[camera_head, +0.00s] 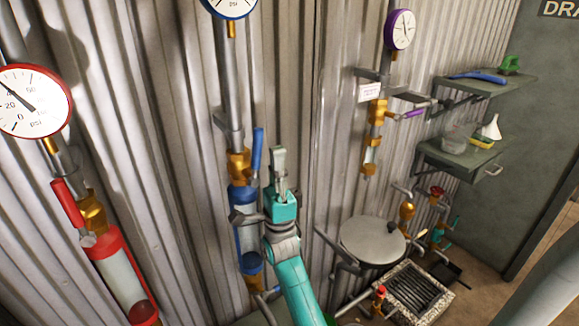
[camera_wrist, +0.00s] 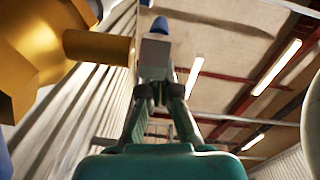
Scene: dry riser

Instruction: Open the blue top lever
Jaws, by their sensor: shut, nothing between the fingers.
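The blue top lever (camera_head: 257,149) stands upright beside the brass valve (camera_head: 238,164) on the middle pipe. My gripper (camera_head: 278,158) points upward just to the right of the lever in the head view. It is shut with nothing held. In the wrist view my gripper (camera_wrist: 155,52) is in the middle, with the blue lever tip (camera_wrist: 159,26) showing just beyond the fingertips. The brass valve (camera_wrist: 35,45) fills the upper left there, its stem reaching toward the fingers. I cannot tell whether the fingers touch the lever.
A blue-capped clear cylinder (camera_head: 247,239) sits below the valve. A red lever (camera_head: 68,202) and red gauge (camera_head: 33,101) are at left. A purple lever (camera_head: 410,114), shelves (camera_head: 487,88) and a round plate (camera_head: 371,242) are at right. The corrugated wall (camera_head: 318,130) stands close behind.

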